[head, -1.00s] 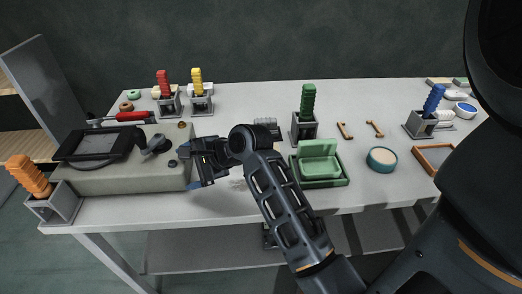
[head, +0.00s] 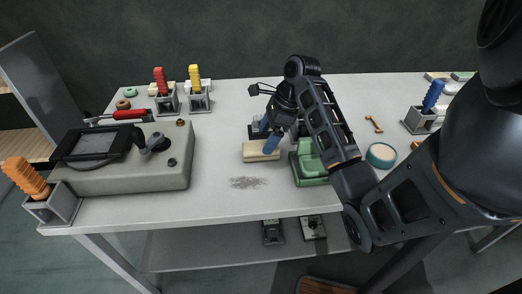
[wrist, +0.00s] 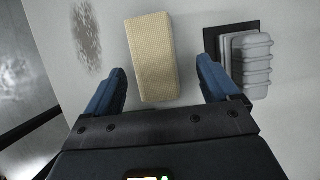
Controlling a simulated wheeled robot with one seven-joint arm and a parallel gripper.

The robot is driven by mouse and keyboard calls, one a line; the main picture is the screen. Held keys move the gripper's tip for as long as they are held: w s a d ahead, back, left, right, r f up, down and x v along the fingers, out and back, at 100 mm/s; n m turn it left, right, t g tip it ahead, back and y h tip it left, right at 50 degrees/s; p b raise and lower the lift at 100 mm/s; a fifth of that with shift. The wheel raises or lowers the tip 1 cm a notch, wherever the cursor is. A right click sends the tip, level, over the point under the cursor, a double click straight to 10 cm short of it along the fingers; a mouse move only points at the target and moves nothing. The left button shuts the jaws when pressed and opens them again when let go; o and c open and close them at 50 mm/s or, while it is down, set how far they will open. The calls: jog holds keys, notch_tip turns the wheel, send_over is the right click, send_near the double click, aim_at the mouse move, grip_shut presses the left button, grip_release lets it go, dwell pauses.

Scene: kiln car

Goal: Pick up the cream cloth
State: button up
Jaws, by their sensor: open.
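The cream cloth (head: 262,150) is a folded, waffle-textured block lying on the light table, left of the green tray. In the wrist view the cloth (wrist: 152,58) lies upright in the picture, with its near end between the fingertips. My gripper (wrist: 160,82) is open, with blue fingers on either side of the cloth's near end and apparent gaps on both sides. In the head view my gripper (head: 268,142) is over the cloth's right part and hides some of it. I cannot tell its exact height above the table.
A grey ribbed block on a dark base (wrist: 247,60) stands close right of the cloth in the wrist view. A green tray (head: 311,180) is close by. A grey smudge (head: 246,182) marks the table in front. A beige machine (head: 130,175) stands left, with clear table between.

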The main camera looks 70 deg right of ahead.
aim_at(262, 145)
jog(key=shift+a+x, duration=0.15)
jog(key=shift+x, duration=0.95)
jog(key=shift+a+x, duration=0.15)
jog(key=shift+x, duration=0.95)
jog(key=shift+w+p, duration=0.1)
jog(key=shift+p, duration=0.2)
jog(key=c, duration=1.1)
jog(key=shift+o, duration=0.2)
jog(key=shift+b, duration=0.45)
notch_tip(262, 145, up, 10)
jog(key=shift+r+p, duration=0.15)
jog(key=shift+p, duration=0.85)
